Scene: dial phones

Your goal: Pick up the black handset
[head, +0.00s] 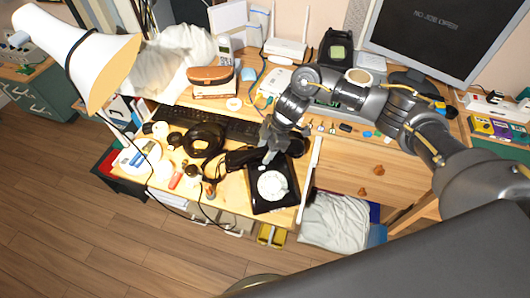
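A black dial phone (261,203) with a round white dial (272,185) lies near the front edge of the desk. The black handset (240,159) lies across the back of the phone, its right end (297,147) showing to the right of my gripper. My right gripper (268,157) points down over the middle of the handset, at or touching it. The fingers are small and partly hidden against the dark handset, so I cannot tell whether they are open or shut on it. My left gripper is not in view.
A black keyboard (215,123) lies behind. A white lamp (90,60) leans in at upper left. A monitor (440,35) and a cup (358,77) stand at the back right.

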